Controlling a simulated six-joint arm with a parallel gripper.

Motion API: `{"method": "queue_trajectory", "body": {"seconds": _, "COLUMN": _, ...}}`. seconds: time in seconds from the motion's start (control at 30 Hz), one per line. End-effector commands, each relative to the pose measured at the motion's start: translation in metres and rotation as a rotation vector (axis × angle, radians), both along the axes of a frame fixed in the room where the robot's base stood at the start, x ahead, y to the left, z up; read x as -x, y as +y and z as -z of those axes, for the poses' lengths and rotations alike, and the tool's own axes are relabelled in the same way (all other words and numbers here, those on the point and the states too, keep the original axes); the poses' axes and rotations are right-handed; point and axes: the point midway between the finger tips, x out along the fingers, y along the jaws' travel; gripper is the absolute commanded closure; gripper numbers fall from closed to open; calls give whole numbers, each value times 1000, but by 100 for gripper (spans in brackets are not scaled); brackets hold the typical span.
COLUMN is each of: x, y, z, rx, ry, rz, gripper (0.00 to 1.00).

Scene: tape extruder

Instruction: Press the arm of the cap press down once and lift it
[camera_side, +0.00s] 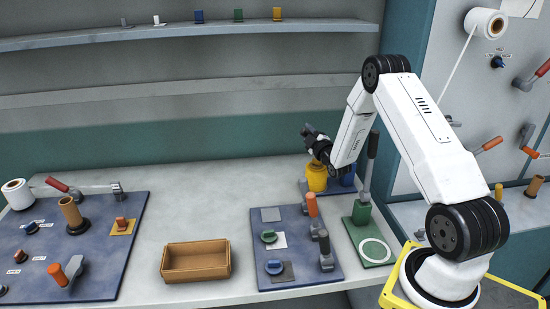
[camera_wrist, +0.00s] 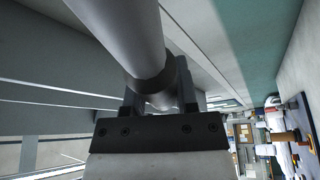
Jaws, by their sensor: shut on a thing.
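In the side view, a green stand (camera_side: 364,213) with a tall, dark upright lever (camera_side: 373,156) on the bench looks like the cap press and its arm. My gripper (camera_side: 312,136) is to the left of this lever, apart from it in the picture, above a yellow jar-like thing (camera_side: 317,178). In the wrist view, my gripper (camera_wrist: 160,98) is shut on a smooth grey cylinder (camera_wrist: 125,38), which runs toward the upper left. I cannot tell from the side view what this cylinder belongs to.
A blue board (camera_side: 296,245) with knobs and levers lies left of the green stand. An empty brown tray (camera_side: 195,262) and a larger blue board (camera_side: 95,240) are further left. A shelf (camera_side: 180,36) runs along the wall. Bare bench lies behind the tray.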

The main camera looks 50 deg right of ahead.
Motion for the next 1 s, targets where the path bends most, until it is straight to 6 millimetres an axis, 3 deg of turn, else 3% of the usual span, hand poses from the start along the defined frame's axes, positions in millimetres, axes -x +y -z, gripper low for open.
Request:
{"method": "queue_trajectory", "body": {"seconds": 0.3, "x": 11, "y": -12, "z": -24, "rx": -105, "ry": -108, "rz": 4, "gripper": 100}}
{"method": "queue_trajectory", "body": {"seconds": 0.77, "x": 13, "y": -14, "z": -27, "rx": -123, "ry": -126, "rz": 4, "gripper": 100}}
{"method": "queue_trajectory", "body": {"seconds": 0.8, "x": 13, "y": -14, "z": -27, "rx": -123, "ry": -126, "rz": 4, "gripper": 60}}
{"method": "queue_trajectory", "body": {"seconds": 0.9, "x": 13, "y": -14, "z": -27, "rx": -123, "ry": -125, "rz": 3, "gripper": 28}}
{"method": "queue_trajectory", "body": {"seconds": 1.0, "x": 13, "y": -14, "z": -27, "rx": -123, "ry": -124, "rz": 3, "gripper": 28}}
